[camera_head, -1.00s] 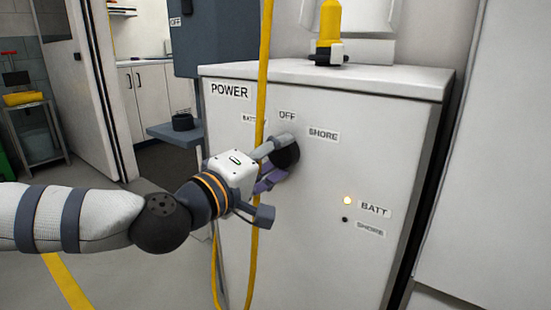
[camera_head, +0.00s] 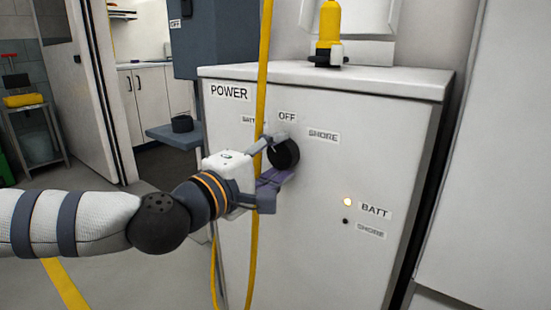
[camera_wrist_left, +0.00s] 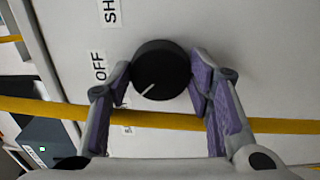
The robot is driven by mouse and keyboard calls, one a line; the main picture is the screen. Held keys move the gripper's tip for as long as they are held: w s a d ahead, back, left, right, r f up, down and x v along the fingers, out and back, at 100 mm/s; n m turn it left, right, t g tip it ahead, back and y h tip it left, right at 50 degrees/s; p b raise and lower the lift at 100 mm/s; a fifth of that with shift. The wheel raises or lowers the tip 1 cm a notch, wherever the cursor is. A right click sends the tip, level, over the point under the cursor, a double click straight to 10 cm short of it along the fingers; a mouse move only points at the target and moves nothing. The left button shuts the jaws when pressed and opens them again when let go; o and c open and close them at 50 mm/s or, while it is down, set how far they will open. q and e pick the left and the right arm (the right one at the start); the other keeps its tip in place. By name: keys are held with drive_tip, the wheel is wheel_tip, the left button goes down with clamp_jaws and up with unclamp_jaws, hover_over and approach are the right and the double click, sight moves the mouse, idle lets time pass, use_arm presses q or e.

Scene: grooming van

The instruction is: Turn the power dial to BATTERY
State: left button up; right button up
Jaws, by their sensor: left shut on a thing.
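The black round power dial (camera_head: 284,153) is on the front of the white POWER cabinet (camera_head: 330,200). Labels OFF (camera_head: 287,118), SHORE (camera_head: 323,135) and a partly hidden BATTERY (camera_head: 248,119) surround it. My left gripper (camera_head: 275,160) is shut on the dial from the left. In the left wrist view the purple-padded fingers lie on either side of the dial (camera_wrist_left: 162,68).
A yellow cable (camera_head: 262,70) hangs down the cabinet front just left of the dial, and passes close by my gripper. A yellow bottle-shaped item (camera_head: 329,25) stands on the cabinet top. A dark blue box (camera_head: 210,40) is behind on the left.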

use_arm(q)
drive_tip(key=o, duration=1.2)
drive_tip(key=v, duration=1.2)
drive_tip(key=shift+r, duration=0.1)
